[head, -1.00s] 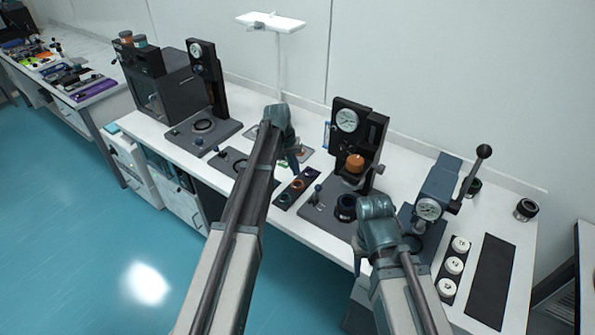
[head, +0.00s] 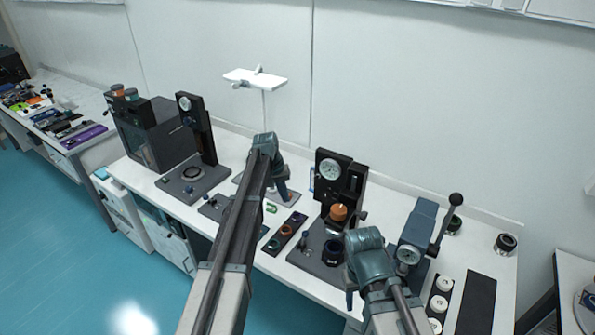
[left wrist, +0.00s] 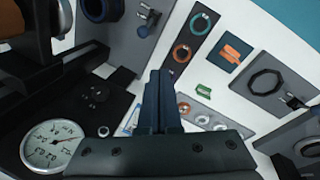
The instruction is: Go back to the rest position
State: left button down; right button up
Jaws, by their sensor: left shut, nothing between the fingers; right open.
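My left gripper (head: 282,190) reaches over the middle of the white bench in the head view. In the left wrist view its fingers (left wrist: 162,88) are together with nothing between them. It hangs above the bench, left of the black gauge press with the orange knob (head: 338,212). My right gripper (head: 352,290) is lower right in the head view, in front of that press and beside the blue-grey lever press (head: 415,235). Its fingers are mostly hidden behind its wrist, and I see nothing held.
A dark strip with rings (head: 285,233) lies below my left gripper. A white raised platform (head: 255,79) stands behind it. Left are another gauge press (head: 198,130) and a dark cabinet (head: 150,135). A strip of white round pieces (head: 440,302) lies right.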

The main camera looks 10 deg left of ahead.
pick_arm(q)
jog(key=s+d+f+m+y+b, duration=0.1)
jog(key=s+d, duration=0.4)
jog(key=s, duration=0.6)
jog(key=s+d+f+m+y+b, duration=0.1)
jog(key=s+d+f+m+b, duration=0.2)
jog(key=s, duration=0.8)
jog(key=s+d+f+m+g+y+b, duration=0.1)
jog(key=s+d+f+b, duration=0.4)
jog(key=s, duration=0.6)
jog(key=shift+s+d+f+m+y, duration=0.35)
jog(key=shift+d+f+m, duration=0.15)
jog(key=shift+d, duration=0.7)
pick_arm(e)
notch_tip(320, 180, down, 10)
jog(key=shift+r, duration=0.25)
jog(key=shift+o, duration=0.3)
